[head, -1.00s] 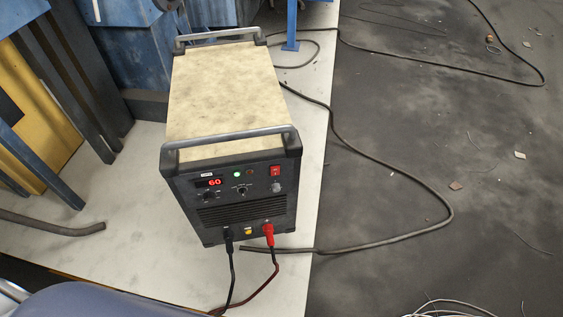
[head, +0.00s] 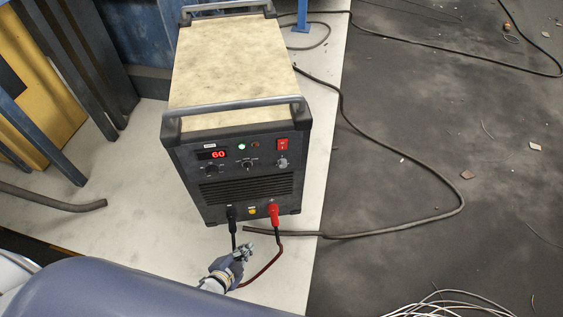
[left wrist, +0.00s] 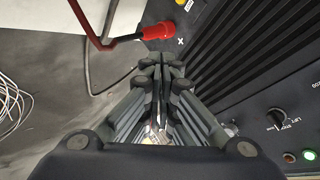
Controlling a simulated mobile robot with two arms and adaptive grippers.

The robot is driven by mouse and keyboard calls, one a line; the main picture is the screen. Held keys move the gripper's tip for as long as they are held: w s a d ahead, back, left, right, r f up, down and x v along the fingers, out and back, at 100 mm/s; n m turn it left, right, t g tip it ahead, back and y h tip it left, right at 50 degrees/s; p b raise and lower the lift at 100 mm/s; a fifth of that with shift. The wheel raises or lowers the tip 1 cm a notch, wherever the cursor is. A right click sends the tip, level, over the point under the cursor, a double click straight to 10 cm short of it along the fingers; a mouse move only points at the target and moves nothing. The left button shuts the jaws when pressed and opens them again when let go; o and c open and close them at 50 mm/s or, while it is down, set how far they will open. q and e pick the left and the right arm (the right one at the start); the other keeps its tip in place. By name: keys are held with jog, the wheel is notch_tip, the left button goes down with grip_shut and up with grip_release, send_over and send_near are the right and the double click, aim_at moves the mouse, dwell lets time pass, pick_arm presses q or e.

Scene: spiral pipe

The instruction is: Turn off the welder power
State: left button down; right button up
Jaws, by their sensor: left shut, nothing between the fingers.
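The welder (head: 240,185) is a dark box with a worn cream top. Its front shows a red display reading 60 and a lit green lamp (head: 242,147). A red power switch (head: 283,144) sits at the upper right of the front. My left gripper (head: 243,250) is shut and empty, low in front of the welder near its cables. In the left wrist view, the shut fingers (left wrist: 160,68) are over the welder's front, near the red plug (left wrist: 158,31). The green lamp (left wrist: 309,155) shows at the lower right there. The red switch is not clearly visible in that view.
A black cable (head: 232,234) and a red cable (head: 266,268) hang from the front plugs beside my left gripper. A dark hose (head: 385,230) runs along the floor at right. Loose pale wires (head: 440,305) lie at the bottom right.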

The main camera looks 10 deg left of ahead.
aim_at(282, 145)
pick_arm(q)
jog(key=w+d+r+m+t+h+b, duration=0.1)
jog(key=w+r+m+t, duration=0.1)
jog(key=r, duration=0.5)
jog(key=w+d+r+m+t+h+b, duration=0.2)
jog(key=w+r+m, duration=0.2)
jog(key=r+m, duration=0.2)
jog(key=w+d+r+m+t+h+b, duration=0.1)
jog(key=w+r+m+t+h+b, duration=0.1)
jog(key=r, duration=0.8)
jog(key=shift+w+d+m+t, duration=0.3)
jog(key=shift+w+d+m, duration=0.15)
jog(key=shift+m, duration=0.45)
jog(key=shift+w, duration=0.1)
jog(key=w+a+x, duration=0.1)
jog(key=a+x, duration=0.1)
jog(key=x, duration=1)
jog(key=shift+w+r+b, duration=0.2)
jog(key=shift+w+b, duration=0.1)
jog(key=shift+w, duration=0.1)
jog(key=shift+a, duration=0.15)
